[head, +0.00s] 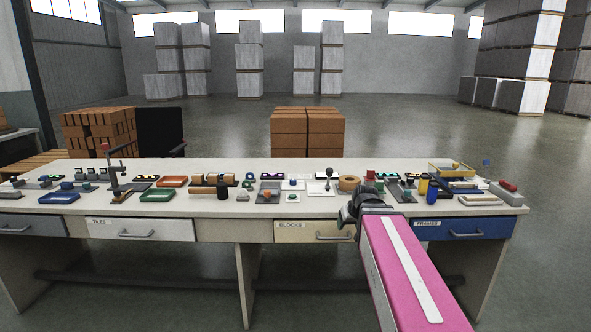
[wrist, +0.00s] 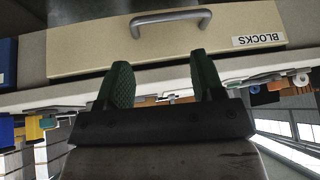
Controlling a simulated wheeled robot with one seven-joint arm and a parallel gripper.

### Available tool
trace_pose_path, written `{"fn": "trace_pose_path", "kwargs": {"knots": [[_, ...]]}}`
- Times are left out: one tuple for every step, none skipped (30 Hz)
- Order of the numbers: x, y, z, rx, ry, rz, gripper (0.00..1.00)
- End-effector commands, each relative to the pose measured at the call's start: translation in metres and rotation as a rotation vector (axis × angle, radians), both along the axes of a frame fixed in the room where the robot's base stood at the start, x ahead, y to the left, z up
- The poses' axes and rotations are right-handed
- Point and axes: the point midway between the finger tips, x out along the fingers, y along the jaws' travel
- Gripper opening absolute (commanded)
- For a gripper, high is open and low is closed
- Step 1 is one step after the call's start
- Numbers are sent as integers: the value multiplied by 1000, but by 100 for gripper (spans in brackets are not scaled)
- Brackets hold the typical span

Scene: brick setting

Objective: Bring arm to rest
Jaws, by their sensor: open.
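My gripper (head: 366,192) is at the end of my pink arm, at the front edge of the workbench (head: 225,205), right of centre in the head view. In the wrist view, which looks upside down, the two green fingers of my gripper (wrist: 160,85) stand apart with nothing between them. The cream drawer marked BLOCKS (wrist: 90,42) and its grey handle (wrist: 170,20) lie beyond the fingertips. The drawer looks shut. I cannot tell how far the fingertips are from the drawer front.
Many small trays, blocks and parts cover the bench top, including a round tan roll (head: 348,184) and a yellow tray (head: 452,169). A white TILES drawer (head: 140,229) and a blue FRAMES drawer (head: 463,227) flank the BLOCKS drawer. Brick stacks (head: 307,128) and a black chair (head: 160,130) stand behind.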

Motion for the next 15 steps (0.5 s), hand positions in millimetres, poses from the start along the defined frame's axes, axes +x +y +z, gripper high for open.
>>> {"fn": "trace_pose_path", "kwargs": {"knots": [[-12, 2, -21, -4, 50, -10, 62], [-17, 3, -32, -7, 77, -16, 62], [-25, 3, -46, -12, 112, -26, 62], [-32, 4, -57, -16, 139, -33, 62], [-38, 4, -67, -19, 165, -41, 62], [-47, 5, -80, -26, 199, -51, 62], [-53, 5, -90, -29, 227, -59, 62], [-60, 6, -100, -34, 253, -66, 62], [-70, 6, -112, -44, 286, -76, 62], [-76, 7, -121, -48, 313, -84, 62], [-83, 7, -130, -54, 336, -92, 62], [-92, 7, -140, -63, 366, -102, 62], [-99, 7, -147, -69, 389, -109, 62], [-105, 7, -154, -75, 408, -115, 62], [-112, 7, -162, -82, 431, -124, 62]]}}
